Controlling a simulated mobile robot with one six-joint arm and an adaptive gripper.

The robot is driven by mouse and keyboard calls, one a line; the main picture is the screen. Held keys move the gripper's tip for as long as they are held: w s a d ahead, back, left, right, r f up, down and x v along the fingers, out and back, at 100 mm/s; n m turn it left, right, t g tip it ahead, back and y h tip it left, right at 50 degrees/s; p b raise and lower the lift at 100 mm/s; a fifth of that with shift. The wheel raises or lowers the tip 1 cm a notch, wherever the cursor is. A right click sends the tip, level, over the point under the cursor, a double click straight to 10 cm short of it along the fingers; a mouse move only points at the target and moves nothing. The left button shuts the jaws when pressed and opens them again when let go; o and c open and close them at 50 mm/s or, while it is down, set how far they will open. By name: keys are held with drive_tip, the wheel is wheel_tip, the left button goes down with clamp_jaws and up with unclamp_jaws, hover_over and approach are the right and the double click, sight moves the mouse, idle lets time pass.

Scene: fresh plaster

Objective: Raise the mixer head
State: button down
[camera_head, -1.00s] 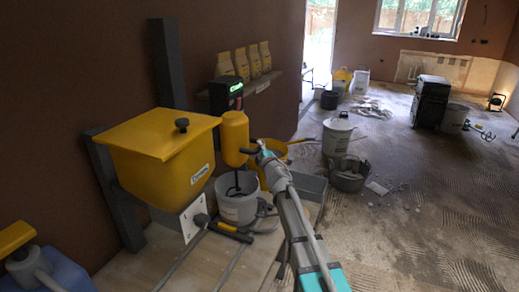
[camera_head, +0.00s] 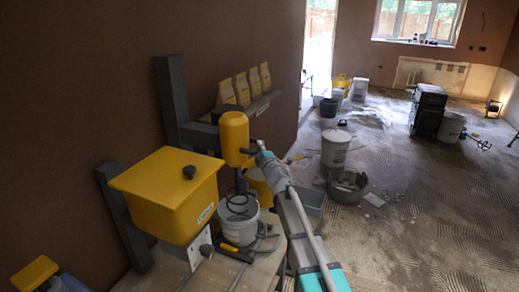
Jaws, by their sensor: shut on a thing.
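The mixer head (camera_head: 235,138) is a yellow rounded cylinder beside the grey upright column (camera_head: 171,95), joined to it by a dark arm. It hangs above a white bucket (camera_head: 238,224), with a clear gap over the rim. A thin dark shaft runs down from it; a dark loop shows at the bucket's mouth. My gripper (camera_head: 257,150) is at the right side of the head, shut on its short dark handle. The fingertips and the grip itself are small and partly hidden by my arm.
A yellow hopper (camera_head: 170,195) with a black knob stands left of the head. Bags (camera_head: 243,88) line a wall shelf behind. The floor farther right is mostly open.

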drive_tip(key=shift+r+p, duration=1.05)
drive_tip(key=shift+r, duration=0.5)
drive_tip(key=shift+w+a, duration=0.1)
drive_tip(key=shift+w, duration=0.15)
drive_tip(key=c, duration=0.9)
unclamp_jaws()
drive_tip(key=o, duration=0.4)
drive_tip(key=shift+s+r, duration=0.15)
drive_tip(key=shift+s, duration=0.05)
drive_tip(key=shift+f, duration=0.25)
